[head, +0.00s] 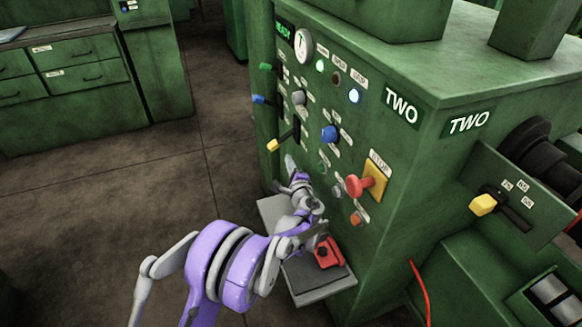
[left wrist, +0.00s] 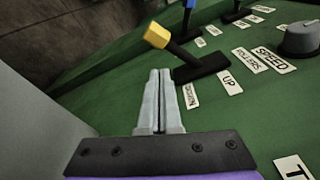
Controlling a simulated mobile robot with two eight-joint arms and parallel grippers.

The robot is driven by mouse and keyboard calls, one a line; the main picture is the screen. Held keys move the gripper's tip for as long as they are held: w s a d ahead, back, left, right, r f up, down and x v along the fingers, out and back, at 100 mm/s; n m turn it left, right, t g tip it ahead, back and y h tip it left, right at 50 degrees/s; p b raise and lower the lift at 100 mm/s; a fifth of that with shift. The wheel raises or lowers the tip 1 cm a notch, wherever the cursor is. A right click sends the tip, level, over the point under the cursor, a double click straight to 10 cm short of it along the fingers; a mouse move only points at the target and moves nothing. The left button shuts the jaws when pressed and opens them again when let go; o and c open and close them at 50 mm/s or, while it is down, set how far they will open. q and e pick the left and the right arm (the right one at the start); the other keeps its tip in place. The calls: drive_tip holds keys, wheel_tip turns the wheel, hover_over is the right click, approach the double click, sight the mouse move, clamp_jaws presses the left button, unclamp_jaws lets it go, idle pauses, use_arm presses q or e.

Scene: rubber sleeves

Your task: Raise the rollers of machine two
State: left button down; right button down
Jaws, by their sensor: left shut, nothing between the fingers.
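Machine TWO is a green cabinet (head: 430,175) with a control panel on its left face. A lever with a yellow handle (head: 273,145) sticks out near the panel's left edge. In the left wrist view the yellow-tipped lever (left wrist: 157,36) rises from a black slot plate beside labels that appear to read ROLLERS and UP (left wrist: 230,83). My left gripper (head: 290,162) is just below this lever in the head view. Its fingers (left wrist: 160,76) are shut together, empty, and look apart from the lever. My right gripper is not in view.
Green and blue levers (head: 258,99) sit above the yellow one. A blue knob (head: 329,133) and red stop button (head: 358,187) are to the right. A grey shelf (head: 318,293) holding a red item (head: 328,253) lies below. Another yellow handle (head: 483,204) is around the corner.

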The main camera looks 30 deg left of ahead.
sight(283, 139)
use_arm(q)
drive_tip(key=b+x, duration=0.1)
drive_tip(key=x, duration=0.4)
drive_tip(key=shift+w+a, duration=0.3)
